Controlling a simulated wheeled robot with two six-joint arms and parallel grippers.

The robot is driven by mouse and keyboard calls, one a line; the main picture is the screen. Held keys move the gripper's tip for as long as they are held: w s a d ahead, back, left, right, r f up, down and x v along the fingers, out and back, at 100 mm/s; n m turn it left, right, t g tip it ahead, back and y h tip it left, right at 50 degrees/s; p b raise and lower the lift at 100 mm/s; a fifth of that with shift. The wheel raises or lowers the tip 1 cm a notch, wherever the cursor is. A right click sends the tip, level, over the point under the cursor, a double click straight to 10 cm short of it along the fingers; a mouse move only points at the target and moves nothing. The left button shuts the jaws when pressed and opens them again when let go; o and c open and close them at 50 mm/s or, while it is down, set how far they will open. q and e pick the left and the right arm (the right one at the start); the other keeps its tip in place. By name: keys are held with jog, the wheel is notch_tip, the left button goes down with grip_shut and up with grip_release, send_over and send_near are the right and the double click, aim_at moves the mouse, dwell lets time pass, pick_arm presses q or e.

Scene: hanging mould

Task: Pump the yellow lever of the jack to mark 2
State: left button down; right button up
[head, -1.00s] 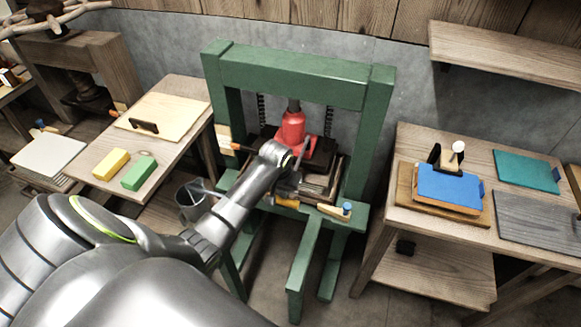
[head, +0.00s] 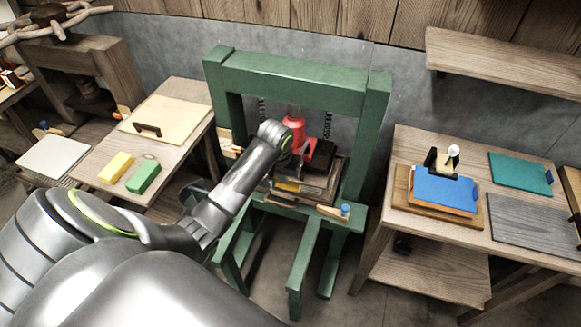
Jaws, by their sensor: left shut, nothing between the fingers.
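The red jack (head: 294,123) stands inside the green press frame (head: 290,72), partly hidden by my left arm. A yellow piece (head: 287,187), which looks like the lever's grip, shows low in front of the jack, below my left wrist. The rest of the lever is hidden. My left gripper (head: 292,166) is shut and empty, close above the yellow piece. Its fingertips are mostly hidden by the wrist, and I cannot tell whether they touch the lever. No readable mark 2 shows. My right gripper is not in view.
A left table (head: 92,157) holds a yellow block (head: 116,167), a green block (head: 143,177) and a handled board (head: 168,118). A right table (head: 415,142) carries a blue board (head: 446,189) and a teal board (head: 520,174). The press's green posts stand close on both sides of my arm.

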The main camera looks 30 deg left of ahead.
pick_arm(q)
jog(key=shift+r, duration=0.25)
jog(key=shift+w+v, duration=0.2)
jog(key=shift+v, duration=0.8)
jog(key=shift+w+v, duration=0.2)
jog(key=shift+v, duration=0.75)
jog(key=shift+w+v, duration=0.2)
jog(key=shift+v, duration=0.8)
jog(key=shift+a+r, duration=0.1)
jog(key=shift+a, duration=0.05)
jog(key=shift+s, duration=0.1)
